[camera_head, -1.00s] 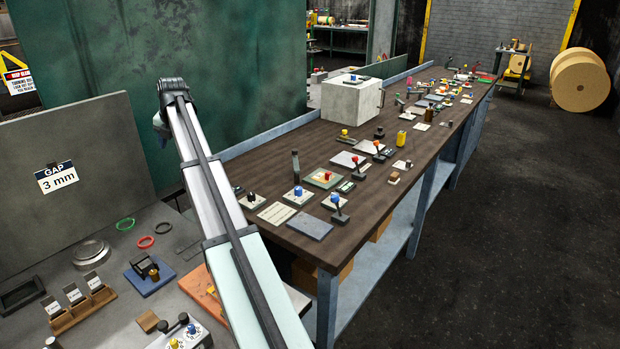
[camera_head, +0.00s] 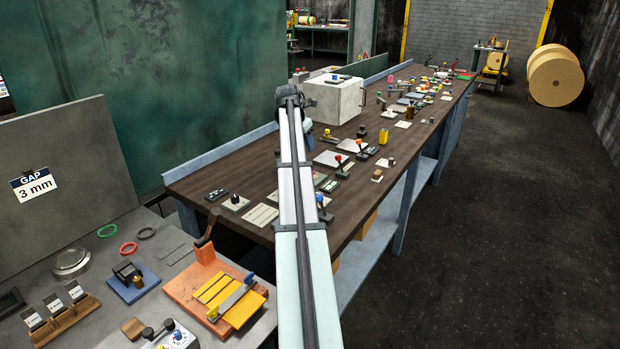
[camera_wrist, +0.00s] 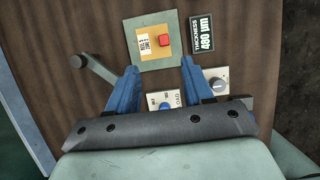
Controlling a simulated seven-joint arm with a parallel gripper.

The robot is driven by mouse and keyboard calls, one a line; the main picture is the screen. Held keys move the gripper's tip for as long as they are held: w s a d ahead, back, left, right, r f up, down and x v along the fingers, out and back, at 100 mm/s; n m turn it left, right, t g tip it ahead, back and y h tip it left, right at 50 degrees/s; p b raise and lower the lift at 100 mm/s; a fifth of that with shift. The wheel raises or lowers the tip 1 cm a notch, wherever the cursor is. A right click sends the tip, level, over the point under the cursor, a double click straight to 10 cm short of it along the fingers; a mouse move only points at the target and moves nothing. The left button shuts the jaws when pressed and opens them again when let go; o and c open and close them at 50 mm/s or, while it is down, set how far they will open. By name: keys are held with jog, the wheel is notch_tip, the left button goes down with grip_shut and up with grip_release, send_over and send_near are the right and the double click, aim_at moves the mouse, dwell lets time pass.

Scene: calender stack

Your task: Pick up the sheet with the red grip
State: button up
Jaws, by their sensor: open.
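A grey-green square sheet (camera_wrist: 173,60) lies on the brown bench in the wrist view, with a red grip (camera_wrist: 165,41) near its middle and a yellow printed label on its left half. My gripper (camera_wrist: 158,67) is open and empty. Its two blue fingers are spread at the sheet's near edge, with the red grip beyond and between their tips. I cannot tell the height of the fingers over the sheet. In the head view my gripper (camera_head: 308,126) hangs over the bench, and my arm hides most of the area around the sheet.
A black thickness label (camera_wrist: 202,34) lies right of the sheet. A grey knob plate (camera_wrist: 215,82) and a blue-knobbed plate (camera_wrist: 153,97) sit near the fingers. A lever (camera_wrist: 93,66) is at left. A pale box (camera_head: 343,100) stands farther back on the crowded bench (camera_head: 262,155).

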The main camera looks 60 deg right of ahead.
jog(key=x, duration=0.8)
jog(key=shift+d+f, duration=0.1)
jog(key=shift+f, duration=0.05)
jog(key=shift+s+f, duration=0.2)
jog(key=shift+f, duration=0.5)
jog(key=x, duration=0.4)
jog(key=shift+s+f, duration=0.1)
jog(key=shift+c, duration=0.2)
grip_shut()
